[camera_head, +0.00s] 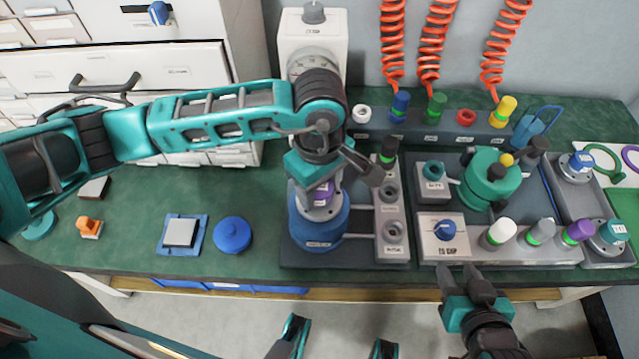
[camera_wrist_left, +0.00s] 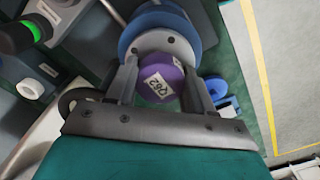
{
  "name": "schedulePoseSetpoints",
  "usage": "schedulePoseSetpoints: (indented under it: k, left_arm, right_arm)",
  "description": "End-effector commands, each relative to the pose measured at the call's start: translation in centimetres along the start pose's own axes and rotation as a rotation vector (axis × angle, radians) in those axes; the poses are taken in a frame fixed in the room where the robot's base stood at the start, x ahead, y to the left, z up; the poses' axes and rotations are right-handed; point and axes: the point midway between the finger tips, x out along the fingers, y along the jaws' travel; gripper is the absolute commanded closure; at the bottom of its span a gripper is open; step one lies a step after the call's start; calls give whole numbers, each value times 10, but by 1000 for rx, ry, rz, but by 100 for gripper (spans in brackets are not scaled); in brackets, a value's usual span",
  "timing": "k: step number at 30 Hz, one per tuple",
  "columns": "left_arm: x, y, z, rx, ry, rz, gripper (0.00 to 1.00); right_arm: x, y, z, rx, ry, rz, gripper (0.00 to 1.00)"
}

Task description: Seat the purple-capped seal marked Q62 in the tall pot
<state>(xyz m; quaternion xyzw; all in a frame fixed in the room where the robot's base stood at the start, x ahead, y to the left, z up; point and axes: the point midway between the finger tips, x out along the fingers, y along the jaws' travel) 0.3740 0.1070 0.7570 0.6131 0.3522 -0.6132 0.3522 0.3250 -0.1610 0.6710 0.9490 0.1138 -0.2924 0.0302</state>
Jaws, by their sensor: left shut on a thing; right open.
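The purple-capped seal (camera_head: 322,193) is between the fingers of my left gripper (camera_head: 320,200), which is shut on it. The left wrist view shows its purple cap (camera_wrist_left: 161,80) with a white Q62 label, between the two grey fingers of the left gripper (camera_wrist_left: 160,90). The blue tall pot (camera_head: 318,232) stands upright directly below, with a grey collar at its top; the collar and blue body (camera_wrist_left: 168,28) also show in the wrist view. The seal is at the pot's mouth; how deep it sits is hidden. My right gripper (camera_head: 468,283) is open and empty at the bench's front edge.
Right of the pot is a grey block with round sockets (camera_head: 392,232). A green pot (camera_head: 490,178), a knob box (camera_head: 443,238) and another purple-capped cylinder (camera_head: 577,232) stand further right.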

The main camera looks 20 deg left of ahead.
Motion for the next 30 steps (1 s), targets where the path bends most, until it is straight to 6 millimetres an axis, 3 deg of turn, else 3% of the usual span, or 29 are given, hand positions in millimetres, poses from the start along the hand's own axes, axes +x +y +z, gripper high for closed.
schedulePoseSetpoints:
  k: [15,16,25,30]
  left_arm:
    - [10,0,0,0,0,2,99]
    - [9,0,0,0,0,2,47]
    - [9,0,0,0,0,1,19]
    - [9,0,0,0,0,0,18]
  right_arm:
    - [6,-1,9,5,1,0,57]
    - [6,-1,9,5,1,0,57]
    - [5,0,9,-3,-1,-1,57]
    - [5,1,9,-7,-1,-1,57]
